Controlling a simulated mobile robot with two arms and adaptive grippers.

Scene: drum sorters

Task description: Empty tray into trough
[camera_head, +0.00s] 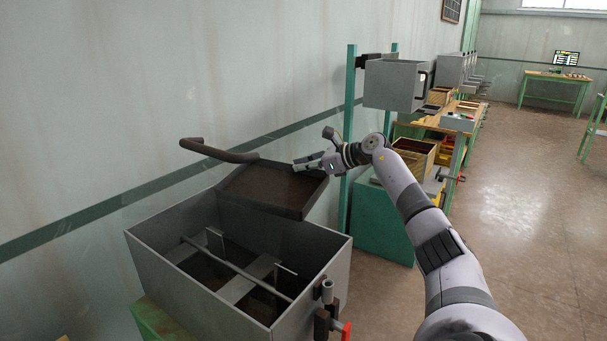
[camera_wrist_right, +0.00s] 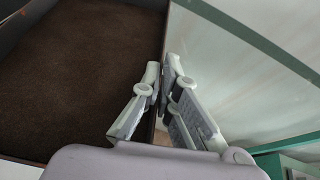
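The dark tray (camera_head: 265,207) is over the far right end of the grey metal trough (camera_head: 175,273), which has bars across its inside. The tray looks slightly tilted. My right gripper (camera_head: 308,164) is at the tray's far right rim. In the right wrist view my fingers (camera_wrist_right: 164,70) are close together on both sides of the tray's wall. The tray's inside (camera_wrist_right: 80,75) is dark brown and rough; I cannot tell whether that is loose material or its floor. My left gripper is not in view.
A dark curved bar (camera_head: 215,152) sticks out near the wall, beside the tray. A red-handled clamp (camera_head: 345,331) is on the trough's front right corner. A green post (camera_head: 347,140) and a grey box (camera_head: 395,86) stand behind my right arm. Open floor lies at right.

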